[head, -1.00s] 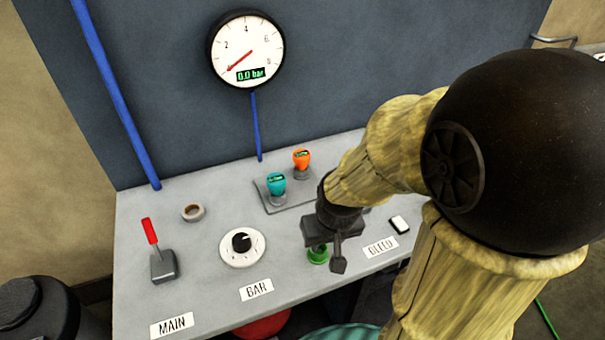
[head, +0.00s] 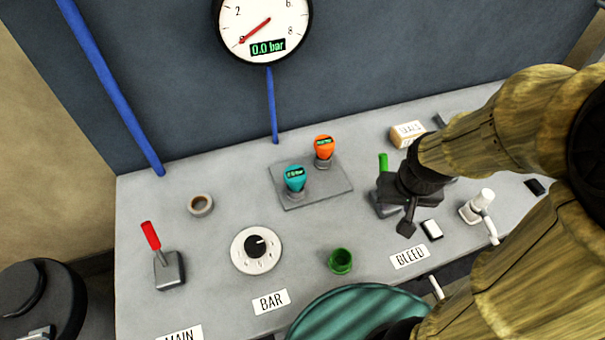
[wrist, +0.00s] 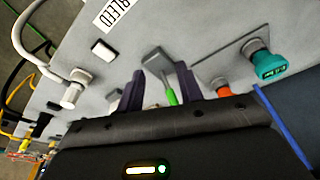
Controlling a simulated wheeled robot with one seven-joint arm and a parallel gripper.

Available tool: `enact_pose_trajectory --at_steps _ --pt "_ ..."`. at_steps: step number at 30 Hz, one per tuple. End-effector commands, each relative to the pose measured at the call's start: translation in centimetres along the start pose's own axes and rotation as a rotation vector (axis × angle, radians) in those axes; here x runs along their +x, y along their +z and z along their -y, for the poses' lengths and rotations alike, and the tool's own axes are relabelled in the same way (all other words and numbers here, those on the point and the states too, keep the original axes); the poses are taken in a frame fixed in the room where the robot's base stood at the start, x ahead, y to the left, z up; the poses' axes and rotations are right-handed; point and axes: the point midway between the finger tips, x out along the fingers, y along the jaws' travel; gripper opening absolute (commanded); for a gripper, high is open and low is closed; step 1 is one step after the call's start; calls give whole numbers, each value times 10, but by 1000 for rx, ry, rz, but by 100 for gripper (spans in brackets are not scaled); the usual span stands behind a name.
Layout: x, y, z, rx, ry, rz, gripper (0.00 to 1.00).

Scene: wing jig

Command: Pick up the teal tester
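The teal tester (head: 294,179) stands upright on a grey plate (head: 325,194) on the bench, with a small display on its head. An orange tester (head: 323,147) stands behind it to the right on the same plate. My gripper (head: 408,218) is to the right of the plate, above the bench near the BLEED label, apart from both testers. In the wrist view the teal tester (wrist: 269,63) is at the upper right, outside my fingers. My gripper (wrist: 160,88) has its fingers apart, with a green-handled lever (wrist: 170,90) visible beyond the gap.
A dial (head: 257,251), a green cup (head: 340,261), a ring (head: 201,205) and a red-handled lever (head: 168,265) are on the bench. A white valve (head: 478,206) and a small box (head: 407,133) are on the right. The wall gauge (head: 263,28) reads 0.0 bar.

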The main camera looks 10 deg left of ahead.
Motion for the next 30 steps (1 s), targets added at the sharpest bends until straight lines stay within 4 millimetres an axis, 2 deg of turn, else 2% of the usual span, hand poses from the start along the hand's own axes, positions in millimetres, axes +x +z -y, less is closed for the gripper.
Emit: enact_pose_trajectory --at_steps 5,10,11,13,17,21,24,27,30 --pt "0 0 0 0 0 0 38" --pt "-6 -10 7 -31 -6 9 72" --pt "-8 -16 10 -46 -9 14 76" --pt "-14 -32 20 -92 -17 31 76" --pt "-29 -72 62 -243 -40 80 76" --pt "-42 -111 125 -443 -62 141 76" --pt "-46 -127 169 -570 -73 181 76" --pt "-47 -134 201 -659 -79 207 76" --pt "-46 -136 217 -704 -82 220 76"
